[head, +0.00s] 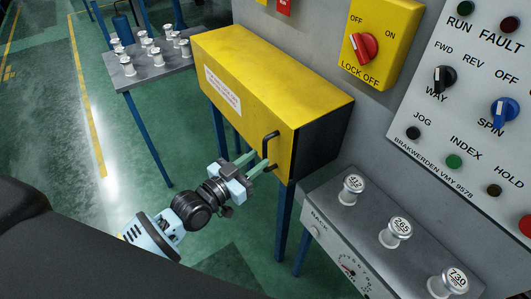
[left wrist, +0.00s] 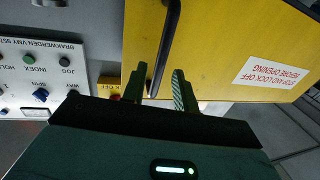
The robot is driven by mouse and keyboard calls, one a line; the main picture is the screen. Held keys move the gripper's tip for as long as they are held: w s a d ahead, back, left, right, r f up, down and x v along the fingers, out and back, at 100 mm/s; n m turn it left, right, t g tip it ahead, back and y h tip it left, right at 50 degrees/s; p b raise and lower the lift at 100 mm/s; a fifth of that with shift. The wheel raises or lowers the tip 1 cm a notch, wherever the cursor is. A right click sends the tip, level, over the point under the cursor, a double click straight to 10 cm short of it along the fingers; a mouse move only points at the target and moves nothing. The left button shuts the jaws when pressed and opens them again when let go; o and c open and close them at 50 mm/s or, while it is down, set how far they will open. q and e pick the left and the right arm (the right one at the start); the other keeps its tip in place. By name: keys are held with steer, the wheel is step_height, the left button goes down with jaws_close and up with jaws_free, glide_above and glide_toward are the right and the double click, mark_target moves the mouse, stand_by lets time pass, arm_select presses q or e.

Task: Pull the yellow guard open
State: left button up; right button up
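The yellow guard (head: 245,75) is a box-like cover on the machine's grey wall, with a white warning label. Its black bar handle (head: 265,143) is on the front face near the right end. My left gripper (head: 256,165) is at the handle's lower part. In the left wrist view, the handle (left wrist: 168,40) runs down between the two open fingers (left wrist: 159,90), with a gap showing beside it. The guard (left wrist: 220,45) fills the upper part of that view. I cannot tell if the fingers touch the handle. My right gripper is not in view.
A yellow lock-off box (head: 385,25) with a red knob (head: 364,46) is right of the guard. A control panel (head: 470,120) is farther right. Numbered spindles stand on a grey bench (head: 325,205) below. A table (head: 150,72) with several spindles is at the upper left. The green floor at left is clear.

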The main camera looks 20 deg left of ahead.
mark_target(265, 154)
arm_select(q)
steer(key=shift+x, duration=1.95)
steer(key=shift+c, duration=0.2)
jaws_close()
